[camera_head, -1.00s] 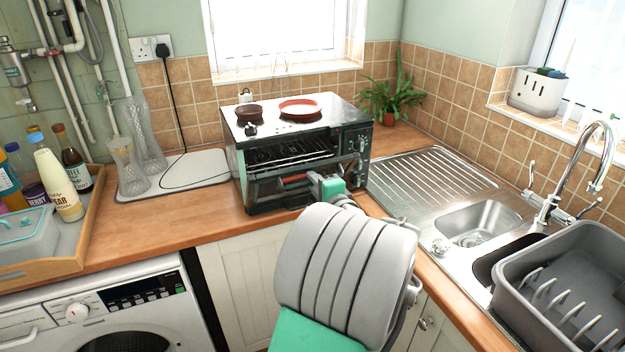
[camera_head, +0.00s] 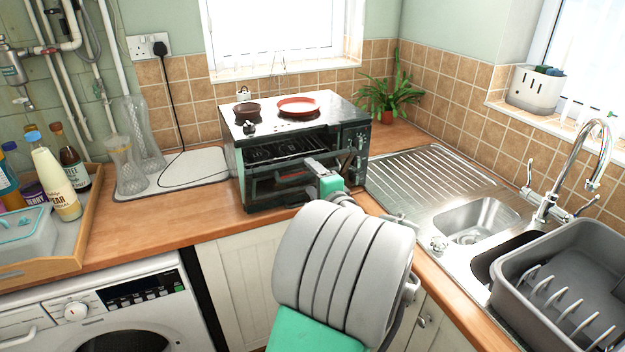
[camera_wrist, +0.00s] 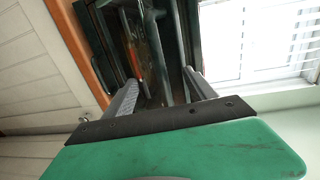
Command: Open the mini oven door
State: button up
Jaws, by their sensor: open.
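The mini oven (camera_head: 242,160) stands on the wooden counter with its front facing me. Its rack shows through the upper front opening, and its door (camera_head: 285,185) appears partly tilted down, though my gripper and arm hide part of it. My gripper (camera_head: 314,167) is open at the right part of the oven front. In the wrist view, my gripper's two fingers (camera_wrist: 160,82) are spread apart, with a metal door handle bar (camera_wrist: 158,55) running between them. I cannot tell whether either finger touches the bar.
A dark bowl (camera_head: 247,110) and a red plate (camera_head: 298,106) sit on top of the oven. The sink (camera_head: 475,220) and a grey dish rack (camera_head: 560,265) are to the right. A potted plant (camera_head: 387,98) stands behind. Glass vases (camera_head: 122,165) stand to the left.

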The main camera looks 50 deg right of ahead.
jog(key=f+b+v, duration=0.1)
jog(key=v, duration=0.9)
dwell(1.2)
